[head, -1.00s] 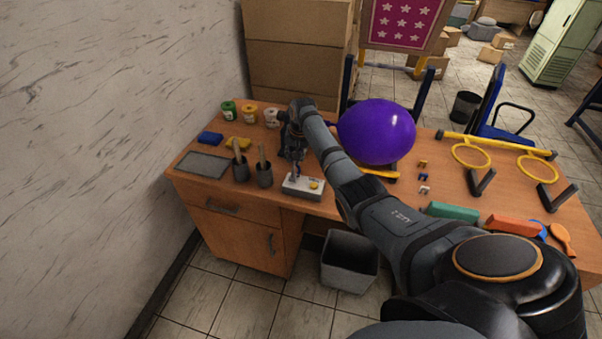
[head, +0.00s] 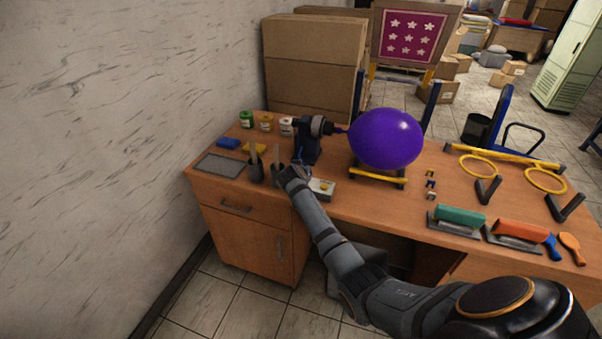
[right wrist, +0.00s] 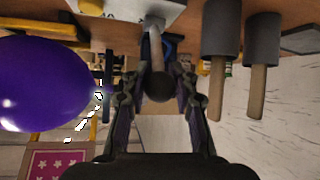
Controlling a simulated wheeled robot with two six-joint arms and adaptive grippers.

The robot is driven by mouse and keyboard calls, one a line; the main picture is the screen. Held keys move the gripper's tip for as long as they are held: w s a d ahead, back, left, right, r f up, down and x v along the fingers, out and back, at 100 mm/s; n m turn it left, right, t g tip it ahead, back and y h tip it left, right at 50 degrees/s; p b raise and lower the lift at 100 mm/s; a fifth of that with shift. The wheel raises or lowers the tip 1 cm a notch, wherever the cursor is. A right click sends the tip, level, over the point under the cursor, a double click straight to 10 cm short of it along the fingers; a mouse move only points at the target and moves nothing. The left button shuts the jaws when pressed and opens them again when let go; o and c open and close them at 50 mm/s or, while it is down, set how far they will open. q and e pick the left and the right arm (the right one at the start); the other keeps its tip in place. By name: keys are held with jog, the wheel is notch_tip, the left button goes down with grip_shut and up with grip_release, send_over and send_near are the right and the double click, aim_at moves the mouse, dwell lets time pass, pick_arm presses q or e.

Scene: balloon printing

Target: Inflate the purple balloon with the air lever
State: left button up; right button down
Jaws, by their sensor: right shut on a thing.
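The purple balloon (head: 386,138) is large and round above a yellow-railed stand (head: 378,176), its neck at the nozzle of the dark air pump (head: 308,140). It also shows at left in the right wrist view (right wrist: 45,85). The air lever (right wrist: 155,42) is a grey rod with a dark knob, rising from a light grey box (head: 324,188) with a yellow button. My right gripper (right wrist: 158,92) is shut on the air lever, one finger on each side of its knob. In the head view my right gripper (head: 290,174) hides the lever. My left gripper is out of view.
A grey tray (head: 218,165), paint jars (head: 266,122) and sponges (head: 228,142) lie further left. Yellow rings (head: 478,164) and a green block tool (head: 458,216) occupy the table's right side.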

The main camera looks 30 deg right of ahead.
jog(key=shift+s+a+f+h+b, duration=0.15)
jog(key=shift+a+f+h+b, duration=0.05)
jog(key=shift+h+b, duration=0.1)
dwell(0.4)
jog(key=c, duration=1)
grip_release()
jog(key=shift+s+a+t, duration=0.1)
jog(key=shift+s+t, duration=0.05)
jog(key=shift+t, duration=0.15)
jog(key=shift+r, duration=0.1)
jog(key=v, duration=1.2)
